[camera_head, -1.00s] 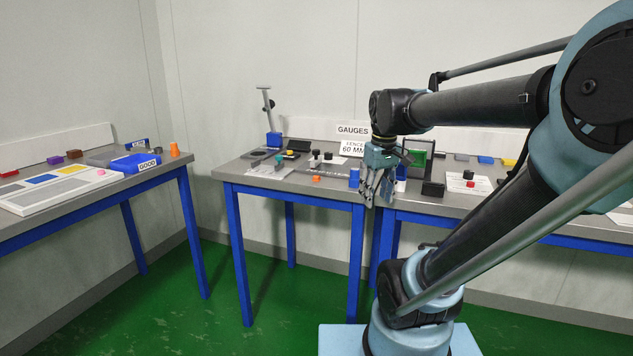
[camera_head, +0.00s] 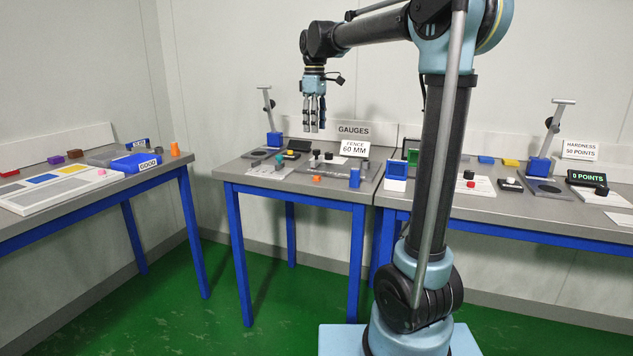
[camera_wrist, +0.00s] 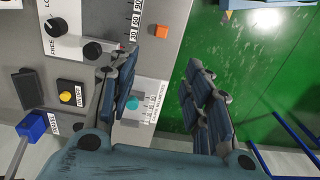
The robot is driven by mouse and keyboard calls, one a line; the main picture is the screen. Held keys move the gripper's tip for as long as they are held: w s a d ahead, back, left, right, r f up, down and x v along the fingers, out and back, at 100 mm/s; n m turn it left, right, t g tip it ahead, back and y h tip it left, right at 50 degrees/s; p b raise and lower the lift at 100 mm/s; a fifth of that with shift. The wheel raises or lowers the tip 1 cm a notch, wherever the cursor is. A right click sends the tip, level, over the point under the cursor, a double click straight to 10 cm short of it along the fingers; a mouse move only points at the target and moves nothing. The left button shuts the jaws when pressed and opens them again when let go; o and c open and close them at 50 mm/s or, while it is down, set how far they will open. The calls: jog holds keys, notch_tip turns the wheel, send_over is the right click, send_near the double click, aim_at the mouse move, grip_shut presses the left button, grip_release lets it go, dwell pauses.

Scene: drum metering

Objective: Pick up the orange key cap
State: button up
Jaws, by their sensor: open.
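A small orange cap (camera_head: 316,178) lies near the front edge of the middle table. In the wrist view the orange cap (camera_wrist: 161,31) is beyond the fingertips, beside a printed scale on a grey panel and close to the table edge. My gripper (camera_head: 314,129) points down, well above the middle table, apart from the cap. In the wrist view my gripper (camera_wrist: 158,72) has its fingers spread with nothing between them. A teal knob (camera_wrist: 132,103) shows just inside the left fingers.
A blue block (camera_head: 355,178) stands right of the cap. A gauge stand (camera_head: 272,138) and a "FENCE 60 MM" sign (camera_head: 355,148) are behind. An orange cylinder (camera_head: 174,149) stands on the left table.

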aim_at(317, 178)
notch_tip(317, 178, down, 17)
jog(key=shift+f, duration=0.2)
dwell(0.7)
jog(key=c, duration=0.8)
